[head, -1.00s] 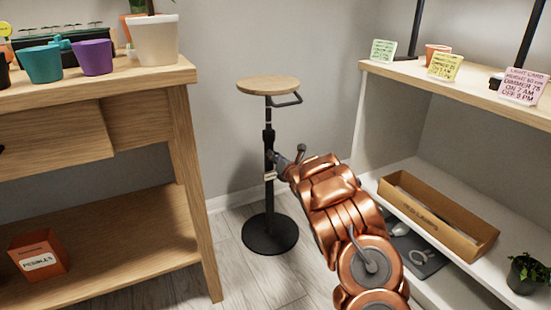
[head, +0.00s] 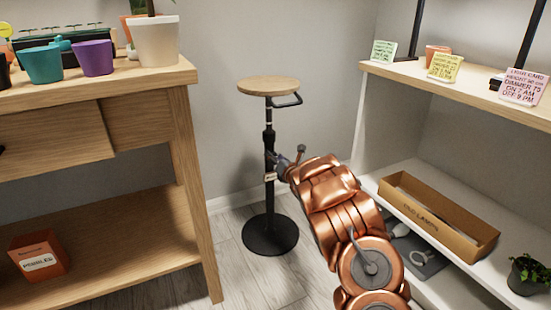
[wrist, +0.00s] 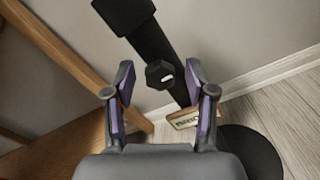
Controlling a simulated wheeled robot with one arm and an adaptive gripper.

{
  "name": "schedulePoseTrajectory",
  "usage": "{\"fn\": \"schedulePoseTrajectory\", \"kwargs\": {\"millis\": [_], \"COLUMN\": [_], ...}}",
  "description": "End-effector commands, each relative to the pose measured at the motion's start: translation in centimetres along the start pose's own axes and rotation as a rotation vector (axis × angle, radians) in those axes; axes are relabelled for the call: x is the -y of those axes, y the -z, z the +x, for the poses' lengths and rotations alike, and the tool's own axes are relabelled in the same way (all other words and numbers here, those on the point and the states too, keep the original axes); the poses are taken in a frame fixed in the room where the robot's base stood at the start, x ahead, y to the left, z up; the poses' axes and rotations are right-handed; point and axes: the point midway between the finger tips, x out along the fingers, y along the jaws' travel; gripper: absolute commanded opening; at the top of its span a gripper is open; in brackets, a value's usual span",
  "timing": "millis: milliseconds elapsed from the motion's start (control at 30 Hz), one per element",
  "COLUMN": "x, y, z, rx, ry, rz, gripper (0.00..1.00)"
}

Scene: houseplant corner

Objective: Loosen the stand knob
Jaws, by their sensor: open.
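The plant stand has a round wooden top (head: 268,87), a black post (head: 269,200) and a round black base (head: 270,236). In the wrist view the dark faceted stand knob (wrist: 159,74) sticks out from the post, between my fingers and a little beyond their tips. My gripper (wrist: 158,82) is open, with one finger on each side of the knob, and it is not clear that either touches it. In the head view my gripper (head: 281,164) is at the post's middle and hides the knob. A small tag (wrist: 190,116) is on the post just below the knob.
A wooden bench (head: 188,150) with pots stands at left. A white shelf unit (head: 365,120) with cards and a long cardboard box (head: 450,229) stands at right. The wall is close behind the stand. Floor shows around the base.

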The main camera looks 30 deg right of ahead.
Motion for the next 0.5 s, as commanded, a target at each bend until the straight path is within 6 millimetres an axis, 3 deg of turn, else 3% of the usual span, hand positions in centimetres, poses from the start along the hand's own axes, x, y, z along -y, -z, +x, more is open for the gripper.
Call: {"fn": "schedulePoseTrajectory", "kwargs": {"millis": [267,500], "x": [0.0,0.0], "y": [0.0,0.1], "z": [-1.1,-3.8], "rx": [-0.001,-0.002], "ry": [0.0,0.001], "rz": [-0.001,0.0], "gripper": [0.56,0.56]}}
